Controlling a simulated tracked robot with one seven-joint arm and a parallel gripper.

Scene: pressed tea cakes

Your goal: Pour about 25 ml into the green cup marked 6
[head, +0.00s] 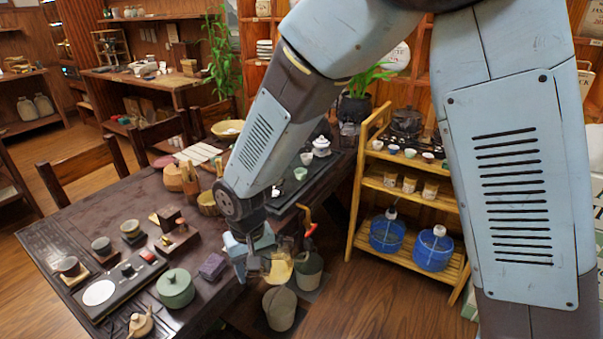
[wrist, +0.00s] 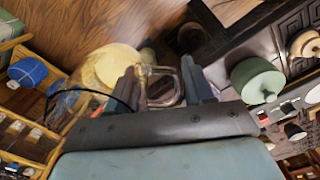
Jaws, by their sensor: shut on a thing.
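My gripper (head: 256,266) is low beside the table's right edge, with its fingers closed on a clear loop handle. The handle (wrist: 163,86) shows between the fingertips in the wrist view. It seems to belong to a yellow vessel (wrist: 112,68) just beyond the fingers; the vessel also shows in the head view (head: 280,271), partly covered by my gripper. Its level and contents cannot be made out. A small pale green cup (head: 300,173) stands on the dark tray near the white teapot. Another greenish cup (head: 410,153) is on the shelf. No number is readable on either cup.
Two grey-green buckets (head: 280,308) stand on the floor below my gripper. A wooden shelf (head: 372,208) with cups and blue containers stands to the right.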

